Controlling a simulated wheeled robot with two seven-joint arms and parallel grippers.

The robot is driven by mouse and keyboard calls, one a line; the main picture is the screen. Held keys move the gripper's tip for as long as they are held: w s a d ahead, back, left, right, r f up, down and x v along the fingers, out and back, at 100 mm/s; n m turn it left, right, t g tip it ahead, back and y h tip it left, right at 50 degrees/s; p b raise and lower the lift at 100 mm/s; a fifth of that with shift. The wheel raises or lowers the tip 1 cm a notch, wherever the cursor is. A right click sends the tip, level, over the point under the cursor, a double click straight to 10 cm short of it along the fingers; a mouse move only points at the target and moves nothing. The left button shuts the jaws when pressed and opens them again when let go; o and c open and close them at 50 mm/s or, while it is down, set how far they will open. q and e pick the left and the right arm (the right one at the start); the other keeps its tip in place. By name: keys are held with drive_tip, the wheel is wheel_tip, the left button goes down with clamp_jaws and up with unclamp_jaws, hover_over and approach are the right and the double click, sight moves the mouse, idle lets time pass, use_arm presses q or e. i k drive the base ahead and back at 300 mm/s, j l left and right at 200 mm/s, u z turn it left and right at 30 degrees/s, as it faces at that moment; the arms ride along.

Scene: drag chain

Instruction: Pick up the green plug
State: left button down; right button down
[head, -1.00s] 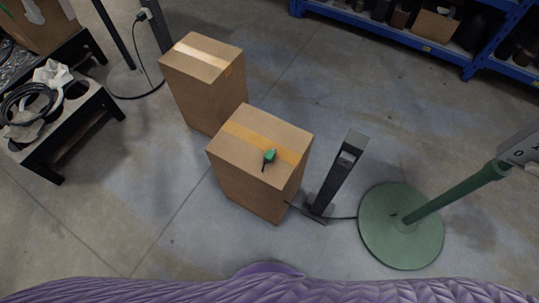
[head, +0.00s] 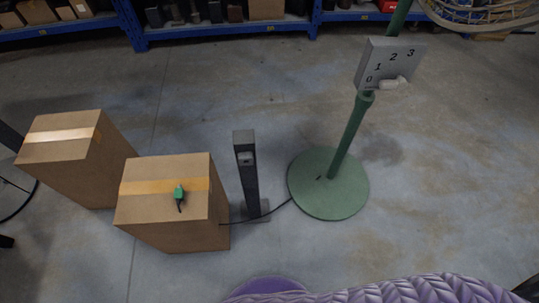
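The green plug (head: 179,192) lies on top of the nearer cardboard box (head: 165,211), on its tan tape strip. A short dark piece sticks out from the plug toward the near side. Neither of my grippers shows in the head view, so nothing is seen touching the plug.
A second cardboard box (head: 68,151) stands to the left. A dark post (head: 247,178) stands right of the nearer box, with a black cable running to a green round base (head: 328,184). Its pole carries a grey numbered switch box (head: 388,66). Blue shelves (head: 222,30) line the back. Open floor lies at right.

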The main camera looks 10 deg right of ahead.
sight(179, 193)
drive_tip(key=u, duration=0.9)
